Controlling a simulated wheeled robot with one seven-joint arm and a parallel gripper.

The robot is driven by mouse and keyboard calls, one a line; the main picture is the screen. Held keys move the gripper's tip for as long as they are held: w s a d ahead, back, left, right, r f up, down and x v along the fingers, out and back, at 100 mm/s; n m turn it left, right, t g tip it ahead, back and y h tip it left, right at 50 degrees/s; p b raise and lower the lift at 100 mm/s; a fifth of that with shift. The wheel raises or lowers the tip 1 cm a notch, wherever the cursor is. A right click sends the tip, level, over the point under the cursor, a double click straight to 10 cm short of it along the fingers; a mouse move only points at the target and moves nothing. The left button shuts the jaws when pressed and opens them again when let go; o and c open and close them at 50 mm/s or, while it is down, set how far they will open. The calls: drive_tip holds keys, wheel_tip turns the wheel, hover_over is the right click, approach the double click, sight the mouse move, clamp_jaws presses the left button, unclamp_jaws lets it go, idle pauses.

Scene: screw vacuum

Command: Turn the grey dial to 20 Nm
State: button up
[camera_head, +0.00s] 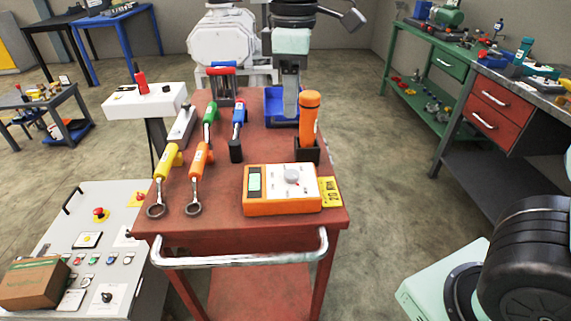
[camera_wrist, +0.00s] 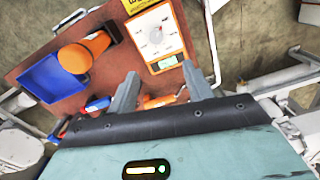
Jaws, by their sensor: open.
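The orange torque tester (camera_head: 283,205) lies on the red cart, with a white face and a round grey dial (camera_head: 292,176). The dial also shows in the wrist view (camera_wrist: 155,36), with a small red mark nearby. The tester's small green display (camera_head: 255,181) shows no readable value. A yellow label (camera_head: 330,191) on its right side reads 20 Nm. My gripper (camera_head: 289,112) points down above the cart, seen edge-on in the head view. In the wrist view its fingers (camera_wrist: 160,76) are wide apart and empty. They are clear of the dial.
An orange power tool (camera_head: 309,118) stands upright in a black holder behind the tester. A blue bin (camera_head: 273,105) is at the back. Yellow (camera_head: 166,165) and orange (camera_head: 199,164) wrenches lie left on the red cart (camera_head: 235,225). A chrome handle (camera_head: 240,260) runs along its front.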

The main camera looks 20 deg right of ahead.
drive_tip(key=b, duration=0.1)
approach(292, 174)
wheel_tip(292, 174, down, 8)
drive_tip(key=shift+f, duration=0.2)
idle(0.3)
drive_tip(key=c, duration=1)
